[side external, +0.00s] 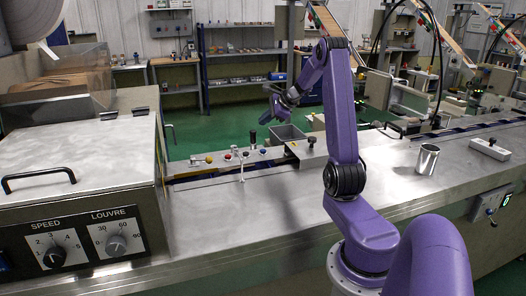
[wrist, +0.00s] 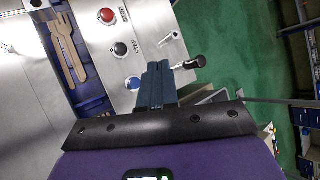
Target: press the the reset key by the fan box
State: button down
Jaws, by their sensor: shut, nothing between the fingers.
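In the wrist view a small panel carries a red key (wrist: 107,16) marked STOP, a black key (wrist: 120,49) marked STEP and a blue key (wrist: 133,83) whose label I cannot see. The blue key also shows in the side view (side external: 262,151). My gripper (wrist: 158,72) is shut and empty, its fingertips just right of the blue key in the wrist view. In the side view my gripper (side external: 275,110) hangs above and beyond the panel, clear of it. The fan box (side external: 80,170) with SPEED and LOUVRE knobs stands at the left.
A black-knobbed lever (wrist: 190,63) stands close beside my fingertips. A grey bin (side external: 284,135) sits behind the bench. A metal cup (side external: 427,159) stands at right; the front bench top is mostly clear.

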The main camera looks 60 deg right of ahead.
aim_at(265, 151)
jog(key=shift+f, duration=4.35)
jog(key=shift+f, duration=0.2)
jog(key=shift+f, duration=0.25)
jog(key=shift+f, duration=0.45)
jog(key=shift+r, duration=0.9)
jog(key=shift+r, duration=2.5)
jog(key=shift+a, duration=0.1)
